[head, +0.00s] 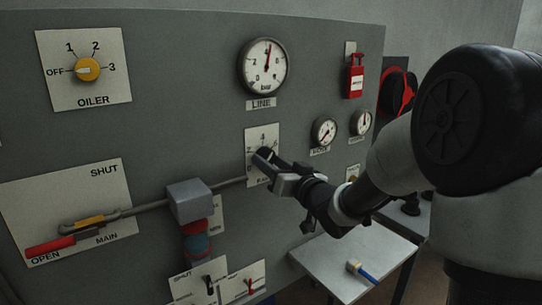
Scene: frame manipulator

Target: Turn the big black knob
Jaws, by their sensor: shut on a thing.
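The black knob (262,155) sits on a white numbered plate (263,134) in the middle of the grey panel. It is mostly hidden behind my gripper. My gripper (268,160) reaches in from the right and is at the plate, its fingers shut on the knob. The angle of the knob's pointer cannot be told here.
A yellow OILER knob (87,69) is at the upper left. The LINE gauge (264,66) is above. A lever with a red handle (50,246) and a grey block (189,201) lie left and below. A red padlock-like tag (355,77) hangs right. A small table (345,262) stands below my arm.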

